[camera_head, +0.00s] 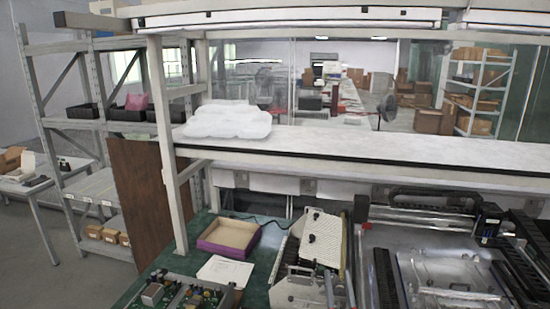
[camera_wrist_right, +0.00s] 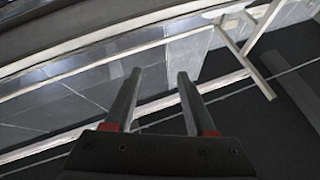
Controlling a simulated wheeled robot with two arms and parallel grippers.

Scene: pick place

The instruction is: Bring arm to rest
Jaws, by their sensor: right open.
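My right gripper (camera_wrist_right: 159,74) shows in the right wrist view. Its two dark fingers, with red at their bases, stand apart with nothing between them. Behind them are grey panels, pale rails and dark floor-like areas, seen tilted. I cannot make out my right gripper for sure in the head view. My left gripper is in neither view.
The green workbench (camera_head: 203,227) carries a purple-edged box (camera_head: 228,236), a white paper (camera_head: 225,271), circuit boards (camera_head: 185,293) and a white-and-black device (camera_head: 321,238). A metal-framed machine (camera_head: 440,262) fills the right. A shelf (camera_head: 350,149) above holds a white wrapped pack (camera_head: 228,120).

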